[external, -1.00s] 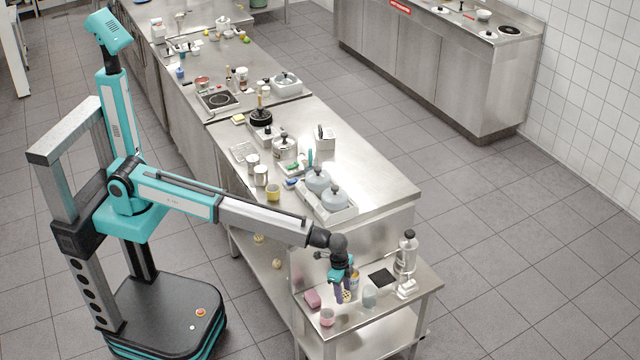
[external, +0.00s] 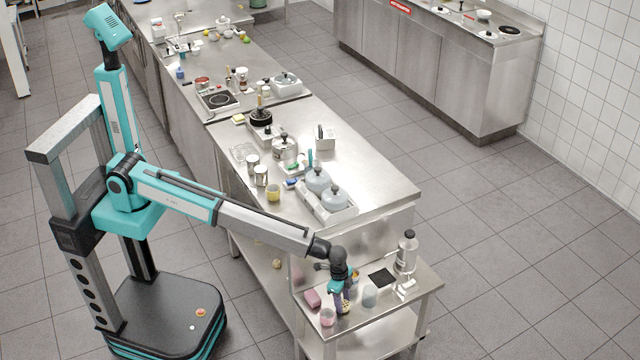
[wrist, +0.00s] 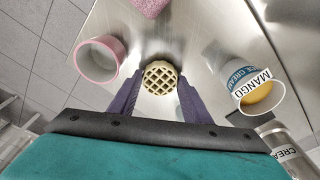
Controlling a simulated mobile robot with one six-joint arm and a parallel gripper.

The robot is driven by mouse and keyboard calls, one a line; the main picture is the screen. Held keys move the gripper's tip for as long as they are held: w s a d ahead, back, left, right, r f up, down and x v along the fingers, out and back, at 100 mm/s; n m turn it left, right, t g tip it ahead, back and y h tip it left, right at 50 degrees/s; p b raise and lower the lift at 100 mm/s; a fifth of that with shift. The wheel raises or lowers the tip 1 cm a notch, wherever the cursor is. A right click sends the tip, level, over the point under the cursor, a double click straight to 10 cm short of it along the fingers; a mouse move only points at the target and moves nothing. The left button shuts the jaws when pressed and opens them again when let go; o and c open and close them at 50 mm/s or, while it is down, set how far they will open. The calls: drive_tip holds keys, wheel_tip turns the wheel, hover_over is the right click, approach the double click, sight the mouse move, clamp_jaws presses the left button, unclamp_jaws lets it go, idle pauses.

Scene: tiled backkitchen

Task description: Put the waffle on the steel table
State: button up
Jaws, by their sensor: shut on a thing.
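The waffle (wrist: 159,77) is a round, pale yellow piece with a grid, between the two purple fingers of my gripper (wrist: 160,95) in the wrist view. The fingers are shut on it. In the external view my gripper (external: 343,306) points down over the left part of the small steel table (external: 422,279). The waffle is mostly hidden by the fingers there. I cannot tell whether it touches the tabletop.
A pink cup (wrist: 100,58) stands left of the waffle, and a pink block (wrist: 150,7) lies beyond it. A mango ice cream cup (wrist: 257,92) is to the right. A bottle (external: 407,251) and a black square (external: 381,277) sit at the table's back.

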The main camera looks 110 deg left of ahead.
drive_tip(key=shift+f, duration=0.25)
drive_tip(key=shift+f, duration=0.2)
drive_tip(key=o, duration=0.8)
drive_tip(key=shift+r, duration=0.3)
wheel_tip(320, 180, up, 12)
drive_tip(key=s+b, duration=0.1)
drive_tip(key=b, duration=0.2)
drive_tip(key=shift+s+a+b, duration=0.15)
drive_tip(key=shift+s+b, duration=0.1)
drive_tip(key=shift+b, duration=0.05)
drive_tip(key=shift+f, duration=0.15)
drive_tip(key=shift+c, duration=0.3)
